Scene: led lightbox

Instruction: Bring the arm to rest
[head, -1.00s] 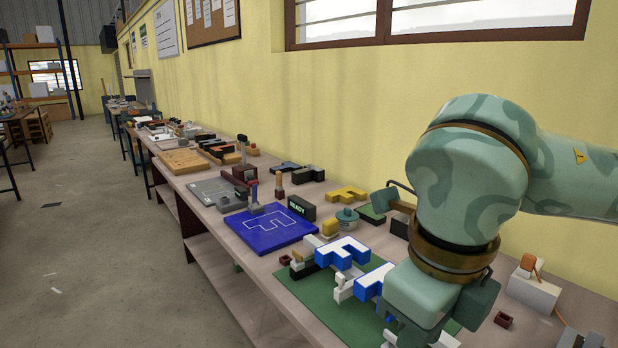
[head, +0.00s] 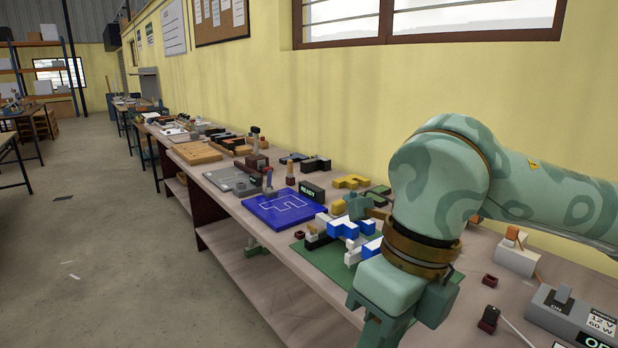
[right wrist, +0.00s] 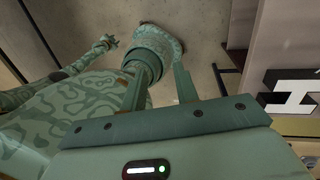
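My right arm comes in from the right in the head view, bent over the bench (head: 290,310). Its gripper (head: 372,322) hangs low at the bench's front edge. In the right wrist view the two fingers of my right gripper (right wrist: 159,68) are spread apart, with nothing between them. Parts of my own body and the floor show beyond them. My left gripper (right wrist: 106,43) appears small at the upper left of that view; its finger state is too small to tell. It is out of the head view.
A blue panel (head: 285,212) with a white outline lies beside a black READY block (head: 312,190). Blue-and-white letter pieces (head: 350,226) sit on a green mat (head: 338,264), partly behind my arm. A grey switch box (head: 572,318) stands at the right. The aisle floor at left is open.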

